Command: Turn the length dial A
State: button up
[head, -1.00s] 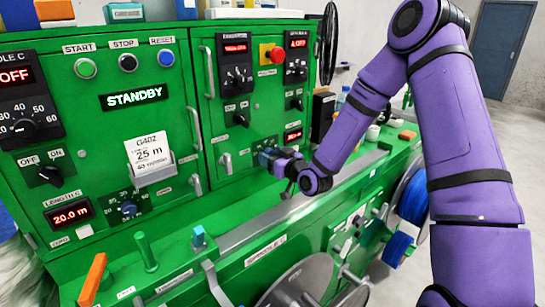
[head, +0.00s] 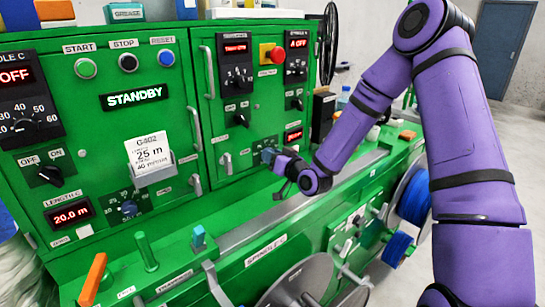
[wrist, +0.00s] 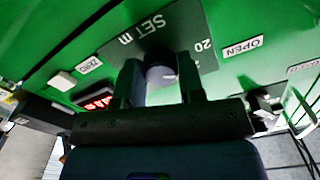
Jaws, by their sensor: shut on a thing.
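In the wrist view a dark round dial knob (wrist: 160,76) sits on a dark plate marked "SET m" and "20". My gripper (wrist: 160,88) is shut on this knob, one finger on each side, and the fingers hide part of the plate and scale. In the head view my gripper (head: 269,156) is against the green panel at the right, below a small red display (head: 293,136). The knob is hidden there. A red display (wrist: 97,102) also shows in the wrist view, too angled to read.
Another dial (head: 128,208) sits beside the "LENGTH C" display (head: 71,215), which reads 20.0 m. A card (head: 150,153) reads "G402 25 m". The status display (head: 134,96) reads STANDBY. A ledge with posts and spools runs below the panel.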

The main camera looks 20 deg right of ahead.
jog(key=shift+m, duration=2.1)
jog(key=o, duration=0.9)
jog(key=shift+s, duration=0.1)
jog(key=v, duration=1)
jog(key=shift+s+d, duration=0.15)
jog(key=shift+s, duration=0.15)
